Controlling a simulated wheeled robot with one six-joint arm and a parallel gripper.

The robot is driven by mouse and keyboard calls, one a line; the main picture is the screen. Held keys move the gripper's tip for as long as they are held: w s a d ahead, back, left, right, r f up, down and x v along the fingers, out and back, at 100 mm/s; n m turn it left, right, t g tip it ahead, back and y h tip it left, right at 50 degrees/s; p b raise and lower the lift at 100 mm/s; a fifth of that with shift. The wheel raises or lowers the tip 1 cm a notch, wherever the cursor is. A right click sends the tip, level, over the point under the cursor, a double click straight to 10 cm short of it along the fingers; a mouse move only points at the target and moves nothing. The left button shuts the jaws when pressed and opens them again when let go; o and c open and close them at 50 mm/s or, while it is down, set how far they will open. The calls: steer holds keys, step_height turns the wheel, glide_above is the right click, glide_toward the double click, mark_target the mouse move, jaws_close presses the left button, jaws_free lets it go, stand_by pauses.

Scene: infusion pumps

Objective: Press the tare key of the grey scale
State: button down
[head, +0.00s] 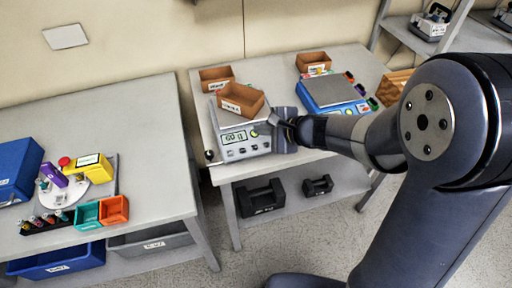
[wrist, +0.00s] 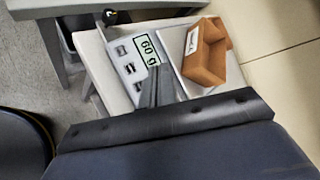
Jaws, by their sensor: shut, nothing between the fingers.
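The grey scale (head: 236,153) stands on the middle table, with a brown bin (head: 241,99) on its pan. In the wrist view the grey scale (wrist: 112,43) shows a lit display (wrist: 148,49) that seems to read 60 g, and a row of keys (wrist: 129,69) beside it. The key labels are too small to read, so I cannot tell which is tare. My gripper (head: 273,119) is shut and empty at the right end of the scale's front panel. In the wrist view my gripper's fingertips (wrist: 157,72) overlap the panel near the display; contact cannot be told.
A blue scale (head: 333,95) stands to the right on the same table. Brown bins (head: 216,78) stand behind. Black weights (head: 262,197) lie on the lower shelf. The left table (head: 100,110) carries a blue bin (head: 17,165) and coloured items; its back is clear.

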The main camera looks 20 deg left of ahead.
steer(key=b, duration=0.5)
glide_above(259, 153)
steer(key=f, duration=0.7)
steer(key=shift+s+d+f, duration=0.2)
steer(key=shift+f, duration=0.05)
steer(key=shift+w+a+f+b, duration=0.2)
steer(key=shift+f+b, duration=0.3)
steer(key=shift+b, duration=0.3)
steer(key=shift+f, duration=0.15)
stand_by(0.5)
steer(key=shift+f+b, duration=0.25)
steer(key=shift+b, duration=0.4)
steer(key=shift+w+f+b, duration=0.15)
steer(key=shift+f+b, duration=0.15)
steer(key=shift+b, duration=0.15)
steer(key=shift+r, duration=0.1)
stand_by(0.5)
steer(key=shift+s+d+r+p, duration=0.1)
steer(key=shift+s+r+p, duration=0.1)
steer(key=shift+r+p, duration=0.35)
steer(key=shift+r, duration=0.15)
